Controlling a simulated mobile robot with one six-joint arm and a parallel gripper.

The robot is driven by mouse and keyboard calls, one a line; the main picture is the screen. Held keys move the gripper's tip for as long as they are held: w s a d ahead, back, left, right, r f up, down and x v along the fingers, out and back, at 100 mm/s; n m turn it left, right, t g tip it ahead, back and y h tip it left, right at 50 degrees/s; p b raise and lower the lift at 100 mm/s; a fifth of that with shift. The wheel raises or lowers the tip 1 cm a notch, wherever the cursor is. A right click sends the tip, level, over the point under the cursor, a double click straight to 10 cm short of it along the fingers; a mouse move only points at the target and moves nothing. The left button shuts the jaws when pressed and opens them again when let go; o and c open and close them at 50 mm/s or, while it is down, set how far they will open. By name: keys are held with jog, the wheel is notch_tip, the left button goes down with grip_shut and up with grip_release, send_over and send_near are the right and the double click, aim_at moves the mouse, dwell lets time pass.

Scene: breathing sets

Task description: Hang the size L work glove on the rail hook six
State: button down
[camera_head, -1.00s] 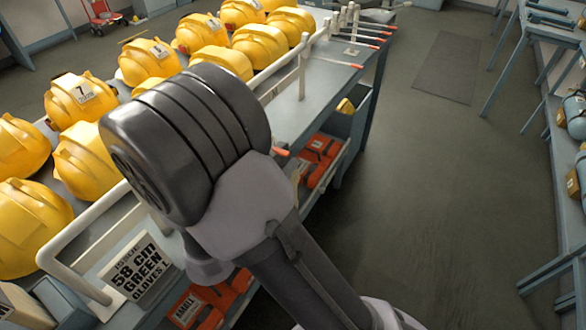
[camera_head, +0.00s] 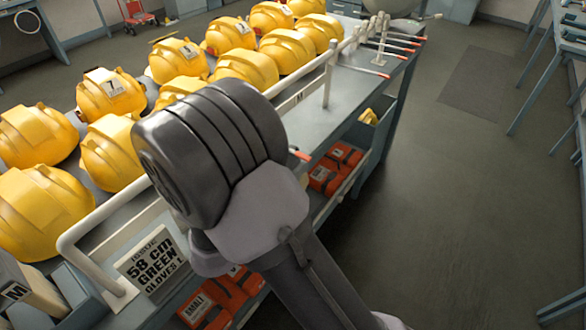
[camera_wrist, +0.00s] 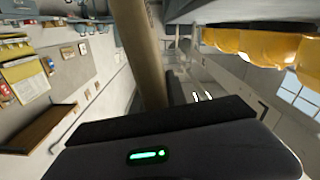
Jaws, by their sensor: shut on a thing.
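A cream rail (camera_head: 210,118) runs along the edge of a grey bench, on posts. Several hooks with orange tips (camera_head: 395,42) stick out from its far end; I cannot read any hook number. My dark arm crosses the middle of the head view and hides my gripper there. In the wrist view the dark gripper body (camera_wrist: 165,140) with a green light fills the bottom. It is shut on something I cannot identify. A tan bar-like thing (camera_wrist: 138,45) rises just beyond its dark edge; I cannot tell whether it is held. I cannot make out the work glove.
Yellow helmets (camera_head: 110,95) stand in rows on the bench behind the rail. A sign (camera_head: 152,263) mentions 58 cm green gloves. Orange packs (camera_head: 335,168) lie on the lower shelf. Open floor (camera_head: 440,190) lies right of the bench, with another bench along the right edge.

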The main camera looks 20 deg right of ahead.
jog(key=c, duration=1.3)
grip_release()
jog(key=shift+o, duration=0.2)
